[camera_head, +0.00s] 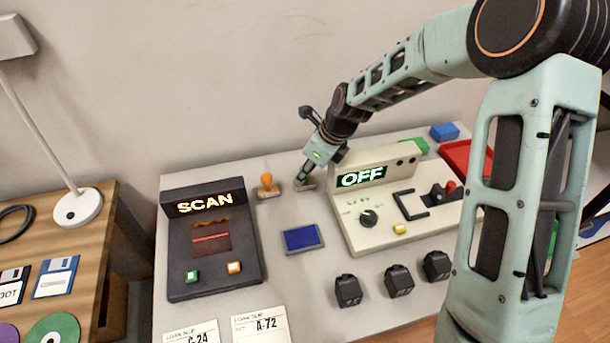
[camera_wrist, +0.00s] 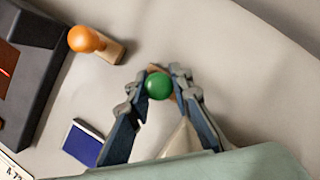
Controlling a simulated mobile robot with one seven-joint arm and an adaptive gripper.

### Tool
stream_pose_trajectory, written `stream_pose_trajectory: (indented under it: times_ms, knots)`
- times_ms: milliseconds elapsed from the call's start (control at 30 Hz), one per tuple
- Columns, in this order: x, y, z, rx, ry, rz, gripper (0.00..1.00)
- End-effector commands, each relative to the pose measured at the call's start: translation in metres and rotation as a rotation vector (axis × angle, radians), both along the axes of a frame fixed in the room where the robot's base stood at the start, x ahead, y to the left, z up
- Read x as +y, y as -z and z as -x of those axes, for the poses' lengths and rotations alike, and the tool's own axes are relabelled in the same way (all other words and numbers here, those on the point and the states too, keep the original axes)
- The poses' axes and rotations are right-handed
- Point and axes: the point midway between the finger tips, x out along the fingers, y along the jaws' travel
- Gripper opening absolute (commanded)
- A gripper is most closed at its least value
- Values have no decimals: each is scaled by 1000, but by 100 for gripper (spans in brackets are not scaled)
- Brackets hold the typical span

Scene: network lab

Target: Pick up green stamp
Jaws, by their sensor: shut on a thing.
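The green stamp shows in the wrist view as a round green knob (camera_wrist: 159,86) with part of a brown base behind it. My gripper (camera_wrist: 163,78) is shut on the stamp, one finger on each side of the knob. In the head view my gripper (camera_head: 305,180) points down at the back of the table, between the scanner and the OFF box. The stamp's base (camera_head: 306,186) shows there at the fingertips; its knob is hidden. I cannot tell whether the base touches the table.
An orange-handled stamp (camera_head: 267,185) stands just left of my gripper. A black SCAN device (camera_head: 212,250) is at left, a beige OFF box (camera_head: 365,215) at right. A blue ink pad (camera_head: 302,239) lies in front. Several black blocks (camera_head: 348,290) and loan slips (camera_head: 262,328) are nearer.

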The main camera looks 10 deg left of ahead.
Motion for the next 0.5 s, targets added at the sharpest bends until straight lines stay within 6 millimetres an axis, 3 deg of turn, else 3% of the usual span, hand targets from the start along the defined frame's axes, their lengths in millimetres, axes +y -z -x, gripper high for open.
stream_pose_trajectory:
  times_ms: [267, 500]
  knots:
    - [1, -30, -1, -6, -1, 0, 0]
    - [-14, -64, 22, -4, 2, 2, 0]
